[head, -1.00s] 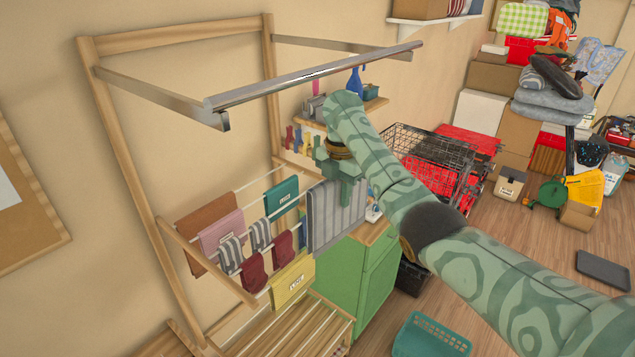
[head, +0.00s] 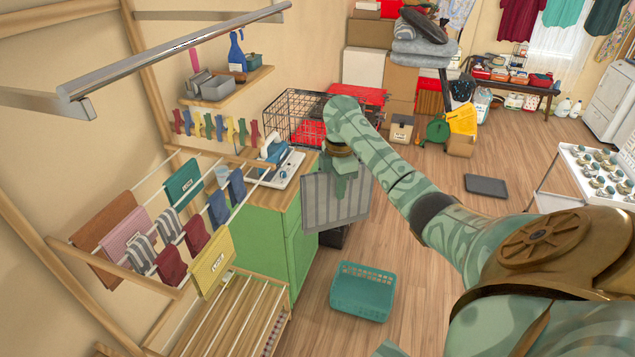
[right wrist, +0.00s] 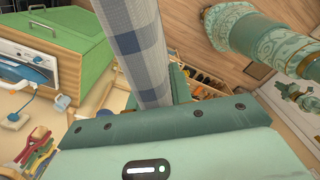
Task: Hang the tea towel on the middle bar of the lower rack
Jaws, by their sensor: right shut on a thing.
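The tea towel (head: 322,203), grey with stripes, hangs from my right gripper (head: 341,188). It is over the floor, to the right of the green cabinet and clear of the lower rack. In the right wrist view the checked blue-grey cloth (right wrist: 146,52) extends up from the gripper, whose fingers are mostly hidden. The lower rack (head: 120,268) is at the left, with pale bars between wooden side rails. Its bars carry small towels and socks. The middle bar is partly covered by hung items. I cannot make out my left gripper.
A green cabinet (head: 262,240) with an iron (head: 272,150) on top stands between the rack and the towel. A steel upper bar (head: 180,50) crosses above the rack. A teal basket (head: 362,292) sits on the floor. Clothes pegs (head: 213,126) line the wall.

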